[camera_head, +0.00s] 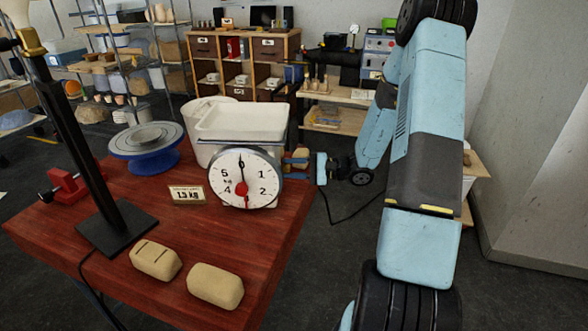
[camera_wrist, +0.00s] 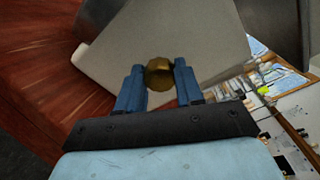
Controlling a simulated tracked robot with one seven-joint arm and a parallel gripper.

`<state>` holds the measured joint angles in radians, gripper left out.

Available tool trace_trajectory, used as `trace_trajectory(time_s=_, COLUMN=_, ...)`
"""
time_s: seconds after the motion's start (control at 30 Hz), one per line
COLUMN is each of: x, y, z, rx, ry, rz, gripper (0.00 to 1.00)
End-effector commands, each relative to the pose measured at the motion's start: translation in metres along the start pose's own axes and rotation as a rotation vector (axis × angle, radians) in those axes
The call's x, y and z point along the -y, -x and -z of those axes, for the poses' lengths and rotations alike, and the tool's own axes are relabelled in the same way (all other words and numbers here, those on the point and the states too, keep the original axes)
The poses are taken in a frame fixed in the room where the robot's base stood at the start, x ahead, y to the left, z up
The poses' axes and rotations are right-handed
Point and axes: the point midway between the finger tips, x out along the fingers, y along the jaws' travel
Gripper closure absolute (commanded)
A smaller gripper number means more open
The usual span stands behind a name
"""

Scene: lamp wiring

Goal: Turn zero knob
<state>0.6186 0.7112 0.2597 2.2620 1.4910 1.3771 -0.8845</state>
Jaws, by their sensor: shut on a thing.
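The scale (camera_head: 245,177) stands on the red-brown table with its round white dial facing the head camera and a white tray on top. Its needle points close to 0, at the top. The zero knob (camera_wrist: 160,74) is a small brass-coloured knob on the scale's pale side face in the wrist view. My gripper (camera_wrist: 159,80) has its blue fingers on either side of the knob, shut on it.
Two tan clay blocks (camera_head: 155,260) (camera_head: 215,286) lie at the table's front. A 1.5 kg sign (camera_head: 187,195) stands left of the dial. A blue turntable (camera_head: 146,158), a red clamp (camera_head: 68,185) and a black stand (camera_head: 117,228) are further left. Floor is open right of the table.

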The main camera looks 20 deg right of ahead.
Motion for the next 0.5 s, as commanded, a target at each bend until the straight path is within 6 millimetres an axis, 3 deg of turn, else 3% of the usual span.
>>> trace_trajectory(time_s=0.23, x=-0.006, y=-0.0019, z=-0.0025, rx=0.005, ry=-0.01, rz=-0.011, gripper=0.93)
trace_trajectory(time_s=0.27, x=-0.0061, y=-0.0019, z=-0.0024, rx=0.005, ry=-0.01, rz=-0.011, gripper=0.62)
trace_trajectory(time_s=0.5, x=-0.0037, y=-0.0009, z=-0.0011, rx=0.002, ry=-0.007, rz=-0.007, gripper=0.39)
